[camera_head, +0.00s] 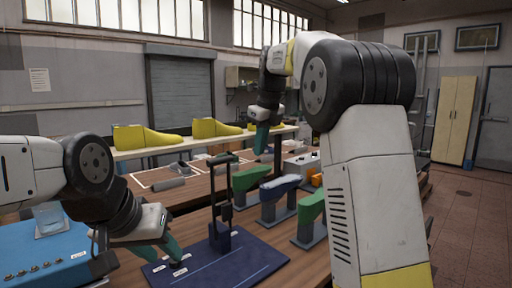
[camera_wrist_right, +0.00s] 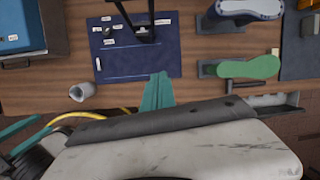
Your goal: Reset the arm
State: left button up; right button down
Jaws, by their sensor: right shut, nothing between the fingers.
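My right gripper (camera_head: 262,138) hangs in the middle of the head view, its teal fingers together and empty. In the right wrist view its fingers (camera_wrist_right: 158,92) point toward the lower edge of the dark blue mat (camera_wrist_right: 140,62), clear of any last. My left gripper (camera_head: 158,250) is low at the left in the head view, between the blue box and the mat (camera_head: 225,262). Its teal fingers look spread, with nothing visible between them. A dark upright stand (camera_head: 222,200) rises from the mat.
Green (camera_head: 250,178), blue (camera_head: 281,187) and another green last (camera_head: 311,207) stand on grey bases right of the mat. A blue box (camera_head: 45,262) is at the left. Yellow lasts (camera_head: 145,136) stand on the back shelf. A grey cylinder (camera_wrist_right: 82,91) lies on the table.

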jog(key=shift+d, duration=0.1)
jog(key=s+d+f+n+t+y, duration=0.1)
jog(key=s+d+n, duration=0.3)
jog(key=s+n, duration=0.25)
jog(key=s+d+f+n+y, duration=0.1)
jog(key=s+d+f+n, duration=0.15)
jog(key=s+n, duration=0.4)
jog(key=s+f+n+t, duration=0.1)
jog(key=s+f+n, duration=0.3)
jog(key=s+n, duration=0.3)
jog(key=s+f+n+t+h, duration=0.1)
jog(key=s+f+n, duration=0.4)
jog(key=s, duration=0.5)
jog(key=shift+d+f+n, duration=0.2)
jog(key=shift+d+n, duration=0.15)
jog(key=shift+n, duration=0.75)
jog(key=c, duration=2.2)
grip_release()
